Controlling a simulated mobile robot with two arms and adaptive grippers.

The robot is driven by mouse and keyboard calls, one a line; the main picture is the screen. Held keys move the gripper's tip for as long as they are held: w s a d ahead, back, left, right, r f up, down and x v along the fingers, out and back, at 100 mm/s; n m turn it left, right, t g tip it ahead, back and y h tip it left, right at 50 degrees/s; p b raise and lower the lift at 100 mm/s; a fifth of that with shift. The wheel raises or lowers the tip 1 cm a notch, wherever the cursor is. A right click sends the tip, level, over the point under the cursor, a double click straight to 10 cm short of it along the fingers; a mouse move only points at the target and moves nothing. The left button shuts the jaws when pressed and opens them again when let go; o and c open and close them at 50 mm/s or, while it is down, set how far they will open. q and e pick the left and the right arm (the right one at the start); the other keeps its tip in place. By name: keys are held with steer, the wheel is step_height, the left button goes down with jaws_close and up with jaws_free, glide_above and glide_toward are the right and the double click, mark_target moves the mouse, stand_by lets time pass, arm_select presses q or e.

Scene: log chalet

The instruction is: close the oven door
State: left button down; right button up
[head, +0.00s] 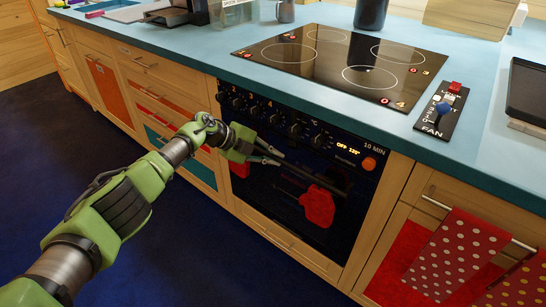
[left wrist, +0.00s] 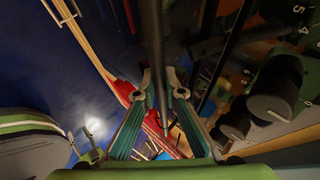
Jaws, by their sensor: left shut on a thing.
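The oven (head: 300,180) is built into the cabinet row, below the hob. Its dark glass door (head: 285,208) looks upright and roughly flush with the front; I cannot tell whether a small gap is left. A dark bar handle (head: 322,181) runs across the top of the door. My left gripper (head: 272,156) is at the left part of this handle, below the knobs. In the left wrist view my left gripper (left wrist: 160,88) has its fingers on either side of the dark bar and is shut on it. My right gripper is not in view.
Knobs (head: 295,130) and an orange button (head: 369,164) sit above the handle. A hob (head: 345,62) is set into the blue counter. Dotted towels (head: 455,255) hang at right. The floor at left is clear.

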arm_select(q)
steer(key=c, duration=2.1)
jaws_free()
steer(key=shift+w+d+r, duration=0.3)
steer(key=shift+d+r, duration=0.05)
steer(key=shift+d, duration=0.1)
steer(key=shift+f, duration=0.2)
steer(key=shift+a+r, duration=0.2)
steer(key=shift+a, duration=0.2)
steer(key=v, duration=1.1)
steer(key=shift+s, duration=0.15)
